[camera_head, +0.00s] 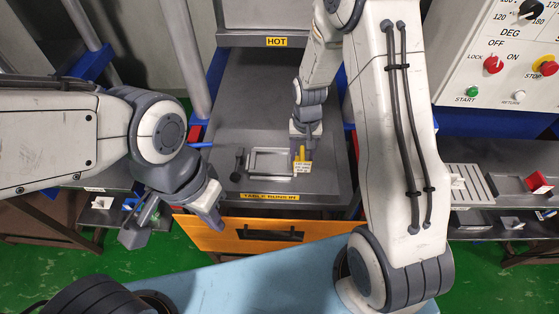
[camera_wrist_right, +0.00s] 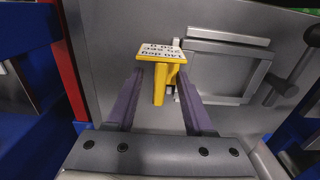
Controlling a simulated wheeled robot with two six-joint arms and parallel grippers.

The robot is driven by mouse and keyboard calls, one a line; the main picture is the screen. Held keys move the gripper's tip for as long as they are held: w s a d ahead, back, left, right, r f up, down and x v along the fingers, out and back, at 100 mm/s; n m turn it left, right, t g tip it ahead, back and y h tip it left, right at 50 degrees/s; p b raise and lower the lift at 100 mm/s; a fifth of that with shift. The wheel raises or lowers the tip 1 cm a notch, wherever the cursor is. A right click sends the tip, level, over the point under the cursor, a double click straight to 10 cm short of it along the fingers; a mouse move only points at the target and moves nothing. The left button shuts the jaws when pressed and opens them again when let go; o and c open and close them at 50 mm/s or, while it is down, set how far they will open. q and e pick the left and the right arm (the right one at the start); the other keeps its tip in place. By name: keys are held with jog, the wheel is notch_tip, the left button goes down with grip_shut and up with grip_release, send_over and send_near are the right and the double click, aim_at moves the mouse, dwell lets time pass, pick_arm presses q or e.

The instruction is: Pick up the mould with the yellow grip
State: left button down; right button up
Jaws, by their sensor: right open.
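The yellow grip (camera_head: 301,154) carries a white label and stands at the right end of a flat grey mould (camera_head: 270,162) on the dark metal table. In the right wrist view the grip (camera_wrist_right: 160,84) shows between my finger pads, with the mould's frame (camera_wrist_right: 226,66) to its right. My right gripper (camera_head: 302,138) is open at the grip, one finger on each side (camera_wrist_right: 160,110). I cannot tell whether either finger touches it. My left gripper (camera_head: 172,218) is open and empty, near the table's front left.
The table (camera_head: 225,120) is marked as running in, below a HOT sign (camera_head: 277,41). A dark-knobbed lever (camera_head: 237,166) stands left of the mould. An orange drawer front (camera_head: 220,236) lies below. A control panel (camera_head: 500,60) and side shelves with small objects are at right.

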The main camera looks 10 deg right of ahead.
grip_shut()
dwell(1.3)
